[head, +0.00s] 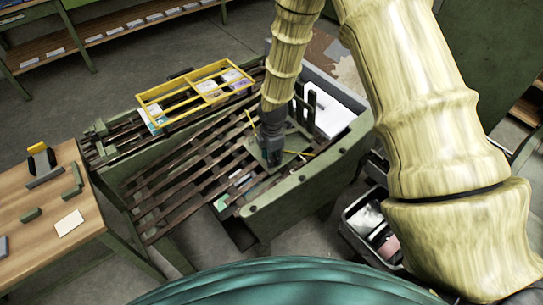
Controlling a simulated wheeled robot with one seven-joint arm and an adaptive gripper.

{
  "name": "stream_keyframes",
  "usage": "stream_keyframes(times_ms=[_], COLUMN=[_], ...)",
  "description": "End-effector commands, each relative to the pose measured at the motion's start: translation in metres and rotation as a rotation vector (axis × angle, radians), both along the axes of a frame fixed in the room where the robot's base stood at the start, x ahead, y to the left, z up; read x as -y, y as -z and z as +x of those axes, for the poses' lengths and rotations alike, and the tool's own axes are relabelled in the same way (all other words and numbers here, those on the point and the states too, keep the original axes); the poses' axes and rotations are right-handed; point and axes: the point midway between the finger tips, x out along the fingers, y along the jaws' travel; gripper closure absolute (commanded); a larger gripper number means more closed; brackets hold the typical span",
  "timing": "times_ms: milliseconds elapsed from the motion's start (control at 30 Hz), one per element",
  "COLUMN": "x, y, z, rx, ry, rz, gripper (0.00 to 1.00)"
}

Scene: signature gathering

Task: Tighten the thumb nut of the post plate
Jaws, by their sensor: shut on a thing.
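My gripper (271,158) is dark and points down at the green frame's slatted top, right of its middle. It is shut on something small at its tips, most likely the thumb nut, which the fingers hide. A flat green plate (294,162), seemingly the post plate, shows beside and below the fingertips. Dark upright posts (311,104) stand just behind and to the right of my gripper. The nut's seating cannot be seen.
A yellow divided frame (158,95) lies on the slats at the back left. White sheets (334,119) lie in a tray at the right. A wooden table (22,204) with small green blocks stands left. A grey bin (352,226) stands on the floor at right.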

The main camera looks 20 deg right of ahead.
Motion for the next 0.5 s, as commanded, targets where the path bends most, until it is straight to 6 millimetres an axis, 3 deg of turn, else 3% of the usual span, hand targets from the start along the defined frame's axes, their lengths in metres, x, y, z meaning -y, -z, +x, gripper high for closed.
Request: stream_keyframes(times_ms=[500], x=[0.0], y=[0.001], z=[-0.0023], rx=[0.071], ry=[0.421], rz=[0.023], gripper=[0.95])
